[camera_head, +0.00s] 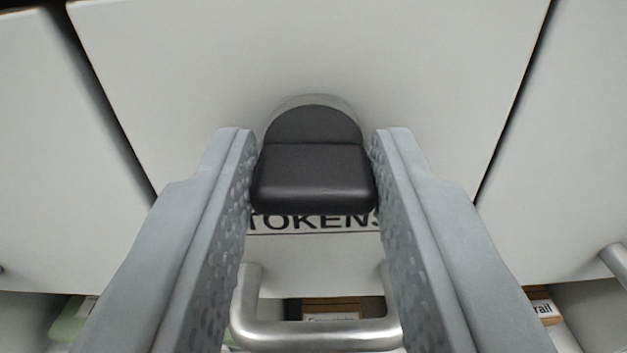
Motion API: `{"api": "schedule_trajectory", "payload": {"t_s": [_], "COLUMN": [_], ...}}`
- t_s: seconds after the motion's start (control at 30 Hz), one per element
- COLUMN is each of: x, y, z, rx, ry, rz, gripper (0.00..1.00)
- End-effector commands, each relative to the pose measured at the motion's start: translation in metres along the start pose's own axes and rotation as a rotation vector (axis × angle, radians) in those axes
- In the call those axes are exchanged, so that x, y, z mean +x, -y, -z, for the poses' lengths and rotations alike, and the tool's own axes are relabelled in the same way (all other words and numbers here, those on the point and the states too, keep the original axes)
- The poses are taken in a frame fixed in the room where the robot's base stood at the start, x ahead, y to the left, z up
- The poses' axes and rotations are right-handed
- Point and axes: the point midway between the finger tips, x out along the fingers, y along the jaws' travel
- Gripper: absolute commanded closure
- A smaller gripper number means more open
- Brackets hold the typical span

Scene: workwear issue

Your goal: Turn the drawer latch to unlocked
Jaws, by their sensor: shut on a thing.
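The drawer latch (313,176) is a black block-shaped knob on a round grey base, on the white front of a drawer (420,70). My gripper (313,165) has one finger on each side of the knob and is shut on it. The knob lies level across the picture between the fingertips. A label reading "TOKENS" (310,222) is on the drawer front below the latch, partly covered by the knob and fingers. No mark for locked or unlocked shows.
A metal bar handle (318,333) sticks out below the label, between my fingers. White panels flank the drawer on the left (50,150) and right (580,150), separated by dark gaps. Part of another handle (616,262) shows at right. Labelled brown items (332,309) lie below, partly hidden.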

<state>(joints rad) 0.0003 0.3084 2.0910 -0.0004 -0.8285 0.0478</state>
Motion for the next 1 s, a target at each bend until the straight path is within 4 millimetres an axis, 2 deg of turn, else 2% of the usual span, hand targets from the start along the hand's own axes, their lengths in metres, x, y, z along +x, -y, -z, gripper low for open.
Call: {"api": "schedule_trajectory", "payload": {"t_s": [0.27,1.0], "x": [0.0,-0.0001], "y": [-0.0008,-0.0033], "z": [0.0,-0.0015], "rx": [0.177,0.879], "ry": [0.0,0.0], "rz": [0.0,-0.001], "gripper": [0.92,0.92]}}
